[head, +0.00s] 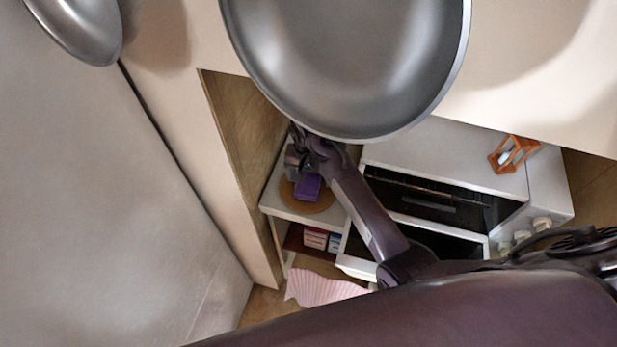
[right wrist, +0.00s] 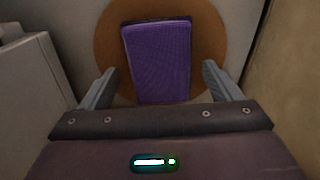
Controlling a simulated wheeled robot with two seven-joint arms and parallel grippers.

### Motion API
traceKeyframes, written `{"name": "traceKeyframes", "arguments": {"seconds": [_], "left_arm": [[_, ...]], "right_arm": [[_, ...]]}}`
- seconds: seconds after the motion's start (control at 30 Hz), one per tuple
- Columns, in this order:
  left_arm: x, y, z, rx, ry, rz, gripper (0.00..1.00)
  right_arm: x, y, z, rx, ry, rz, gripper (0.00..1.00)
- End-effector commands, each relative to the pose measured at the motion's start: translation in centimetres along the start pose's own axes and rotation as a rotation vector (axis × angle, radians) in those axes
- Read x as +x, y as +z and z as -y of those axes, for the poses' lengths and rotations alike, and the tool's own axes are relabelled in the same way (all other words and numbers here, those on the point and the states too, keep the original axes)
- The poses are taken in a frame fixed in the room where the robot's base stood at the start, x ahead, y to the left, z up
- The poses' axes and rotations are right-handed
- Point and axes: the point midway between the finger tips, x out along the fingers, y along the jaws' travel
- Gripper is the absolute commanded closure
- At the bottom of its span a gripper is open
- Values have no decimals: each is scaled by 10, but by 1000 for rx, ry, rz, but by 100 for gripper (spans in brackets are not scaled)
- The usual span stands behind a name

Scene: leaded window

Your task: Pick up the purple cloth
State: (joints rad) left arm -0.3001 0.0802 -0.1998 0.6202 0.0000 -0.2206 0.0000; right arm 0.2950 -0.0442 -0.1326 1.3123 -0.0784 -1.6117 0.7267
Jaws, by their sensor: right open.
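The purple cloth (head: 308,187) looks like a folded rectangular pad lying on a round brown mat (head: 322,205) on a white shelf. In the right wrist view the cloth (right wrist: 158,58) lies on the mat (right wrist: 108,45), ahead of my right gripper (right wrist: 159,72). The fingers are open, one on each side of the cloth's near part, with a gap on both sides. In the head view my right gripper (head: 297,163) is just above the cloth and partly covers that spot. My left gripper is not in view.
A large grey pan-like dish (head: 345,60) hangs close over the scene. A white oven (head: 440,150) stands right of the shelf, with an orange lantern (head: 513,154) on top. Small boxes (head: 316,238) sit on the lower shelf. A pink ribbed item (head: 322,289) lies below.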

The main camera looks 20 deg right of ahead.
Motion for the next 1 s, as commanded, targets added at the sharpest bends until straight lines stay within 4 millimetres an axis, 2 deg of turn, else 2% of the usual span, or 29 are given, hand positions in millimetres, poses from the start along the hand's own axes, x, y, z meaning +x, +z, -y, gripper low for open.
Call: {"name": "traceKeyframes", "arguments": {"seconds": [0.13,0.33,0.7,1.0], "left_arm": [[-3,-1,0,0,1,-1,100],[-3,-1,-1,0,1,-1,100],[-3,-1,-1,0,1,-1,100],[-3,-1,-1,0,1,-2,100]], "right_arm": [[10,0,0,-1,0,0,15],[12,0,0,-2,0,-1,15],[11,0,0,-2,-1,-1,63],[9,-1,1,-2,-1,-2,63]]}}
